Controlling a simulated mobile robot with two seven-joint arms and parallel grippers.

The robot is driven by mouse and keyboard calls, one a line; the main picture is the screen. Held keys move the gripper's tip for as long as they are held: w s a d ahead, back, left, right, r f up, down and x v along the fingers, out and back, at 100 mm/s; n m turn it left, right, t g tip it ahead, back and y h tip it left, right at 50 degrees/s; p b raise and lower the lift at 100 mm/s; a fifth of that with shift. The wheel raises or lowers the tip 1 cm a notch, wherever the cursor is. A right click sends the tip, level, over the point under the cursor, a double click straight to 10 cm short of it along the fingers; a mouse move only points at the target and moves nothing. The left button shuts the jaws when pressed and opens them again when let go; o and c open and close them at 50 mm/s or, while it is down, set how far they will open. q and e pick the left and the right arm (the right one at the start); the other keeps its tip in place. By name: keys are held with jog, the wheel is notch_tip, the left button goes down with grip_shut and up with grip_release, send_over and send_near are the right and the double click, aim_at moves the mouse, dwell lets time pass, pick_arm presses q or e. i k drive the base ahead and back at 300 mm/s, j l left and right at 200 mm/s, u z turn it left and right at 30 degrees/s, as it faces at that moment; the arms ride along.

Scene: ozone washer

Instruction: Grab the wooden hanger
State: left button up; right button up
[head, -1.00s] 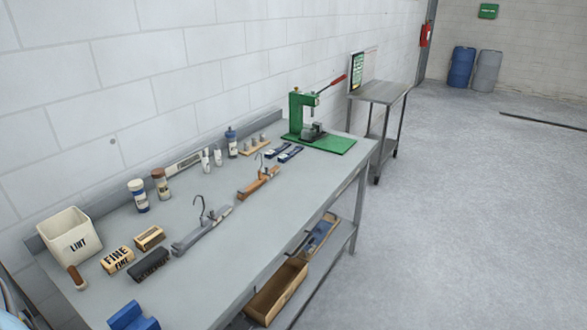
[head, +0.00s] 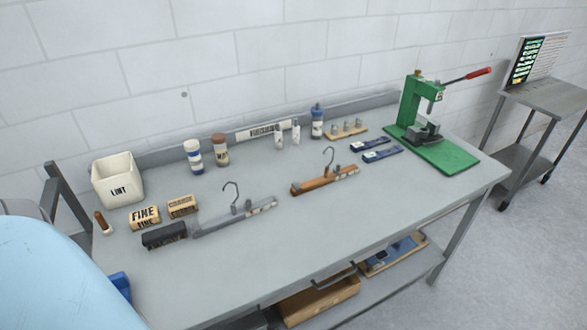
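The wooden hanger (head: 325,181) lies on the grey workbench (head: 300,225), right of the middle of the head view. It is a brown wooden bar with a metal hook standing up from it and pale marks near its right end. A similar grey hanger (head: 235,217) lies to its left, also with its hook up. Nothing touches the wooden hanger. Neither of my grippers is in view.
A white LINT bin (head: 117,180), labelled blocks (head: 145,217) and bottles (head: 194,157) stand on the left and back of the bench. A green press (head: 432,125) stands at the right end. The front strip of the bench top is clear. A wooden box (head: 318,299) sits on the lower shelf.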

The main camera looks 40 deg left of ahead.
aim_at(296, 190)
jog(key=i+l+u, duration=0.15)
jog(key=u, duration=0.3)
jog(key=i+l+u, duration=0.2)
jog(key=u, duration=0.2)
jog(key=i+l+u, duration=0.15)
jog(key=l+u, duration=0.15)
jog(key=u, duration=0.15)
